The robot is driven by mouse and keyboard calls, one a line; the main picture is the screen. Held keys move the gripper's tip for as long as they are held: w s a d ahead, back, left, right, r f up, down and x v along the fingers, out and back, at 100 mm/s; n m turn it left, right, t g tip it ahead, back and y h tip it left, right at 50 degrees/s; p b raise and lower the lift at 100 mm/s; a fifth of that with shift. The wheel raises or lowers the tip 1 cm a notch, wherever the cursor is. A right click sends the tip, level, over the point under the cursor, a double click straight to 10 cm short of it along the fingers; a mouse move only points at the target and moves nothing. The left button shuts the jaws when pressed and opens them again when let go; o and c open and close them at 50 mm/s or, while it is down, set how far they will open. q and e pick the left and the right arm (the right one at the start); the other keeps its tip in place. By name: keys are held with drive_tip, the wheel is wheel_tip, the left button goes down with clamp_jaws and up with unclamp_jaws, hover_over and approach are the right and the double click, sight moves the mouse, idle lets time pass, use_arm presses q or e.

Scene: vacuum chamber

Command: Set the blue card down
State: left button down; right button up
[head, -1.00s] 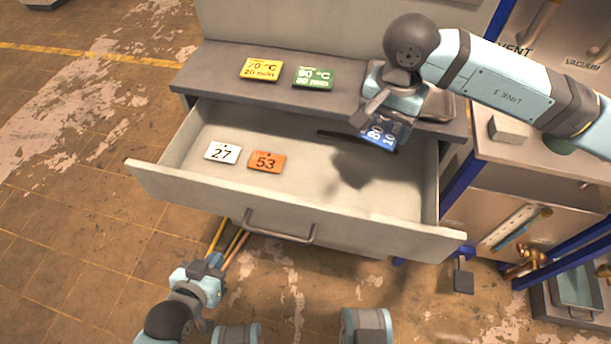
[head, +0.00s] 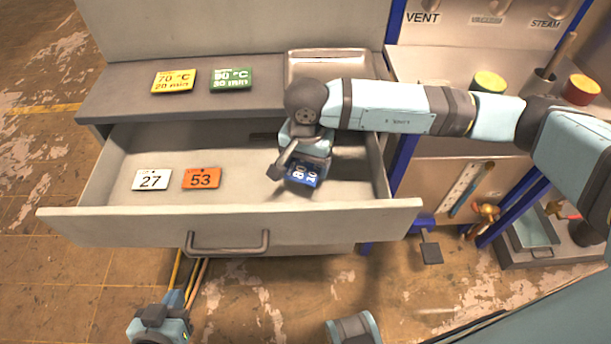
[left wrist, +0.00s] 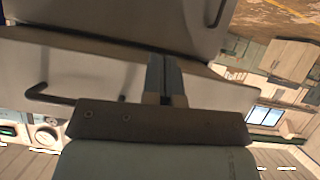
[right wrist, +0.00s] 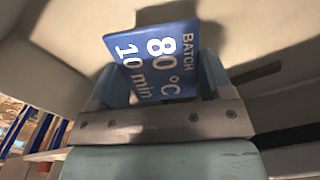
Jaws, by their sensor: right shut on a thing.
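The blue card (head: 303,173) reads "80 °C 10 min" and is in my right gripper (head: 297,166), over the right part of the open drawer (head: 230,226). In the right wrist view the blue card (right wrist: 158,62) sits between the two fingers, its printed face towards the camera. I cannot tell whether the card touches the drawer floor. My left gripper (head: 172,302) is low in front of the drawer, away from the cards. In the left wrist view its fingers (left wrist: 165,80) appear close together with nothing visible between them.
A white card "27" (head: 152,179) and an orange card "53" (head: 201,178) lie in the drawer's left half. A yellow card (head: 174,81) and a green card (head: 232,79) lie on the shelf behind, beside a metal tray (head: 326,62). The drawer floor between the orange card and my right gripper is clear.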

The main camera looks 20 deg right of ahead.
sight(306, 176)
wheel_tip(306, 176, down, 5)
drive_tip(key=shift+r+b, duration=0.15)
drive_tip(key=shift+b, duration=0.15)
use_arm(q)
drive_tip(key=shift+f, duration=0.15)
use_arm(e)
drive_tip(key=shift+f, duration=0.2)
drive_tip(key=o, duration=0.9)
